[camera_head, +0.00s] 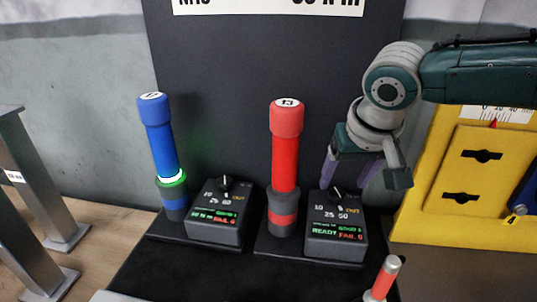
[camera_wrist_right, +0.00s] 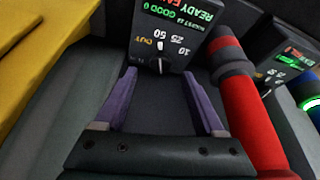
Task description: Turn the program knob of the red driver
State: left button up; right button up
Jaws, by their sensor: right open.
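The red driver (camera_head: 286,150) stands upright with a cap marked 13; it also shows in the right wrist view (camera_wrist_right: 249,110). To its right is its dark control box (camera_head: 335,243), with a lit READY display and the marks 10, 25, 50 and OUT. The small black program knob (camera_head: 337,192) is at the box's back edge; it shows in the right wrist view (camera_wrist_right: 160,64) with a white line. My right gripper (camera_head: 348,178) is open and empty behind the knob. In the wrist view the knob appears just beyond the gap between its purple fingers (camera_wrist_right: 158,84). My left gripper is not in view.
A blue driver (camera_head: 159,140) with a green-lit ring and its own control box (camera_head: 214,230) stand to the left. A yellow panel (camera_head: 475,185) is at the right. A red-tipped post (camera_head: 385,275) stands in front at the right. A dark backboard (camera_head: 240,80) rises behind.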

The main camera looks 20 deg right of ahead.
aim_at(338, 192)
jog(key=shift+b+x, duration=0.5)
jog(key=shift+x, duration=1.3)
jog(key=shift+c, duration=0.3)
grip_shut()
